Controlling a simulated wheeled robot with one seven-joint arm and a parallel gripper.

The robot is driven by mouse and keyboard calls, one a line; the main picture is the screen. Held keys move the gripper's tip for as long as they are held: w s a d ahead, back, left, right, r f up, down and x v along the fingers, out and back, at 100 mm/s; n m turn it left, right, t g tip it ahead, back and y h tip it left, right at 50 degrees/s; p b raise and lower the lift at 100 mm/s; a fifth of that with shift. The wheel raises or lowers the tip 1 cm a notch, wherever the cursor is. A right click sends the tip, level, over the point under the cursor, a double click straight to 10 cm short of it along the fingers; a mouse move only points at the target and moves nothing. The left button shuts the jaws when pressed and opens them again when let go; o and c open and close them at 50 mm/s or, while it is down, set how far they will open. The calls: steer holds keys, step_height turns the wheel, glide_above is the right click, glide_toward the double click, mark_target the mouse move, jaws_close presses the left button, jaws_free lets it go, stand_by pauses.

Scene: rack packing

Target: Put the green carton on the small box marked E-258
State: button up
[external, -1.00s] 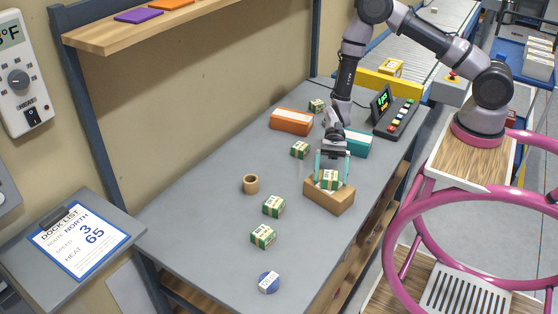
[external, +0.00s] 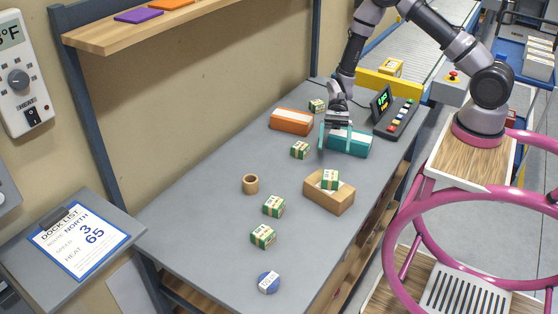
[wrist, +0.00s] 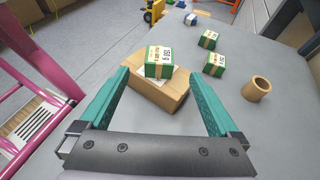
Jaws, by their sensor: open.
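A green carton (external: 330,180) with a tan band and white label sits on top of the brown cardboard box (external: 320,199) near the table's right edge. In the wrist view the green carton (wrist: 159,61) rests on the box (wrist: 165,94), the carton upright and apart from my fingers. The marking on the box is not readable.
Similar green cartons (external: 274,206) stand left of the brown box. The front left is clear.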

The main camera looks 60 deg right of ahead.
steer(key=shift+w+d+r, duration=0.1)
steer(key=shift+d, duration=0.05)
steer(key=s+d+r+n+t+h, duration=0.1)
steer(key=d+r+n+t+h, duration=0.3)
steer(key=r, duration=0.7)
steer(key=s+d+r+n+h, duration=0.2)
steer(key=d+r, duration=0.4)
steer(key=r, duration=0.4)
steer(key=s+d+r+n+t+h, duration=0.1)
steer(key=s+d+r+t, duration=0.3)
steer(key=r, duration=0.4)
steer(key=s+d+r+n+t+h, duration=0.2)
steer(key=s+d+r+t+h, duration=0.1)
steer(key=s+d+r, duration=0.4)
steer(key=shift+s+d+r+t+h, duration=0.3)
steer(key=shift+s+r+t, duration=0.35)
steer(key=shift+s, duration=0.6)
